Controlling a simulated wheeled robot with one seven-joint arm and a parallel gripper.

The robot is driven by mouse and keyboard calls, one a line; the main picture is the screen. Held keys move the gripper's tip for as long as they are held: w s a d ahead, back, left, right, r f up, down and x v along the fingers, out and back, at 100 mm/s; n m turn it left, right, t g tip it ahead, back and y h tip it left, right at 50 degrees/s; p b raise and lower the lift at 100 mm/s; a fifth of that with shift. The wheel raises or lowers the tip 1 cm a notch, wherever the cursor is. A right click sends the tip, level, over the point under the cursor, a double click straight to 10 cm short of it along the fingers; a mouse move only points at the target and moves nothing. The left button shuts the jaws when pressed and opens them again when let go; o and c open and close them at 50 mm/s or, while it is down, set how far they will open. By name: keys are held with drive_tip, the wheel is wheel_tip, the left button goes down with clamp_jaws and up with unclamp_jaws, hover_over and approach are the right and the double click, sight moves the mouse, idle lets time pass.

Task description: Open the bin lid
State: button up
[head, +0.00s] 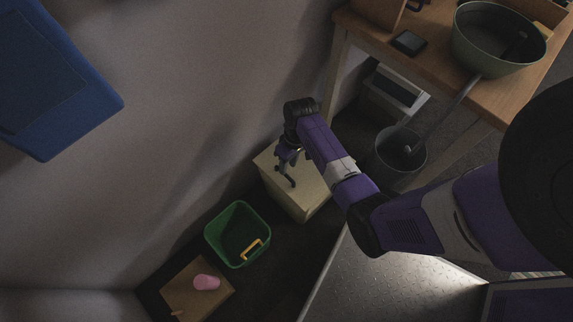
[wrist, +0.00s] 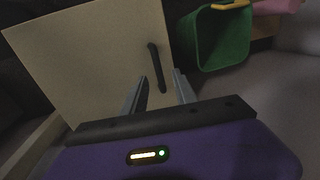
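The bin is a cream box (head: 309,207) on the floor beside the wall, and its flat lid (wrist: 88,60) fills the left of the wrist view. A dark bar handle (wrist: 156,68) stands on the lid near its right edge. My gripper (head: 288,160) is over the lid. In the wrist view my gripper (wrist: 160,86) has its two fingers apart with nothing between the tips. The handle lies just beyond the fingertips, roughly in line with the gap. I cannot tell how far above the handle the tips are. The lid looks shut.
A green basket (head: 211,240) with a yellow handle stands left of the bin. A grey bucket (head: 384,174) is to the right, near a wooden table (head: 437,58). A blue box (head: 45,85) is at upper left.

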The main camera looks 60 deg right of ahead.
sight(287, 175)
drive_tip(key=f, duration=0.3)
drive_tip(key=f+b, duration=0.1)
drive_tip(key=shift+s+f, duration=0.25)
drive_tip(key=shift+s, duration=0.05)
drive_tip(key=shift+w+a, duration=0.15)
drive_tip(key=shift+w, duration=0.1)
drive_tip(key=shift+w+a, duration=0.1)
drive_tip(key=shift+a, duration=0.05)
clamp_jaws()
idle(0.8)
